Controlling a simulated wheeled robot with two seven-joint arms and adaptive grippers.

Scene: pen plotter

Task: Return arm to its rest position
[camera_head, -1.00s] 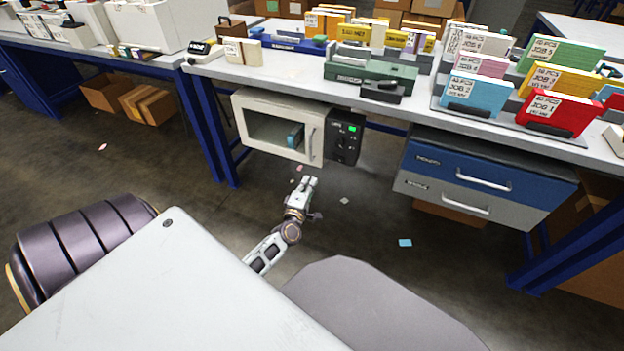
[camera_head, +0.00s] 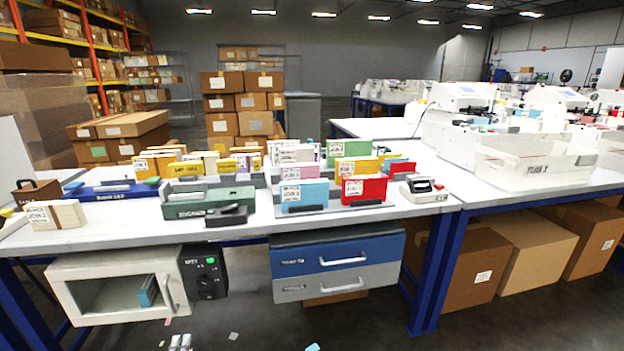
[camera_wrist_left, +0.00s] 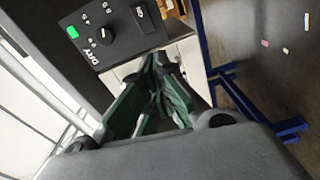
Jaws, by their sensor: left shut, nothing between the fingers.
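My left gripper (camera_head: 180,342) shows only as its pale fingertips at the bottom edge of the head view, below the white cabinet (camera_head: 75,302). In the left wrist view its dark and green fingers (camera_wrist_left: 158,72) come together; it is shut and empty. The cabinet's black control box (camera_head: 205,272) with a green light also shows at the top of the wrist view (camera_wrist_left: 108,28). The gripper is apart from the cabinet in the head view. The rest of the left arm is out of the head view. My right gripper is in neither view.
The long workbench (camera_head: 85,236) holds card boxes, a green machine (camera_head: 208,202) and coloured card packs. A blue and grey drawer unit (camera_head: 338,262) hangs below it. A blue bench leg (camera_head: 434,275) stands to the right. Small scraps lie on the open floor.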

